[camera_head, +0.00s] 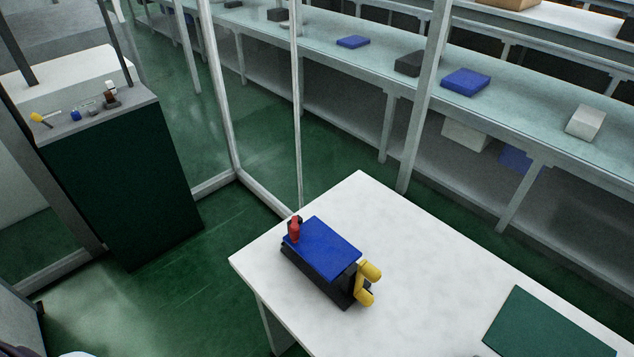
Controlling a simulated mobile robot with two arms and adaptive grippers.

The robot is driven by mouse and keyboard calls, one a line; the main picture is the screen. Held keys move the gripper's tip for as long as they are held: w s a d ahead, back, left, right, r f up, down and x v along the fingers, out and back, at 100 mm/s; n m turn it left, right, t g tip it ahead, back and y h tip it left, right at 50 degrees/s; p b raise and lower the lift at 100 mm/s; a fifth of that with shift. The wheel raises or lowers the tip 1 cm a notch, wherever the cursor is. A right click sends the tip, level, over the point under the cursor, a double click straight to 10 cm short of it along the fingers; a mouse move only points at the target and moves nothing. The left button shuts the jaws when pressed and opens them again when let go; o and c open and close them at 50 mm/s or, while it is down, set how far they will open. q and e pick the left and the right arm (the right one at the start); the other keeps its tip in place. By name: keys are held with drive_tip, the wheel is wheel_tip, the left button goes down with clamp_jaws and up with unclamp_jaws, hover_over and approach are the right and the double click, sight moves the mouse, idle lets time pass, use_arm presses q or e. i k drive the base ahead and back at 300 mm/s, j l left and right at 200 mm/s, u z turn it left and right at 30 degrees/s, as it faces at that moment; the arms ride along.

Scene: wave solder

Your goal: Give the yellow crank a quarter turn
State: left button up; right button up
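The yellow crank (365,292) is on the right end of a black box-like device with a blue top plate (322,248). One end of the crank sticks out at upper right and the other points down to the right. The device stands on a white table (400,230) near its left corner. A red part (294,230) stands upright at the device's left end. Neither of my grippers shows in the head view, and nothing touches the crank.
A dark green flat panel (548,325) lies on the table at lower right. The white tabletop around the device is clear. A dark green cabinet (125,190) with small items stands at left. Behind metal posts, a long bench (520,120) carries blue and grey boxes.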

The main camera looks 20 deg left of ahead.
sight(320, 246)
drive_tip(key=j+z, duration=0.15)
drive_tip(key=z, duration=0.3)
drive_tip(key=i+j+z, duration=0.1)
drive_tip(key=z, duration=0.3)
drive_tip(key=j+z, duration=0.15)
drive_tip(key=j, duration=0.4)
drive_tip(key=j+z, duration=0.15)
drive_tip(key=j, duration=0.35)
drive_tip(key=k+j+z, duration=0.2)
drive_tip(key=j, duration=0.35)
drive_tip(key=j+z, duration=0.15)
drive_tip(key=j, duration=0.35)
drive_tip(key=k+j, duration=0.45)
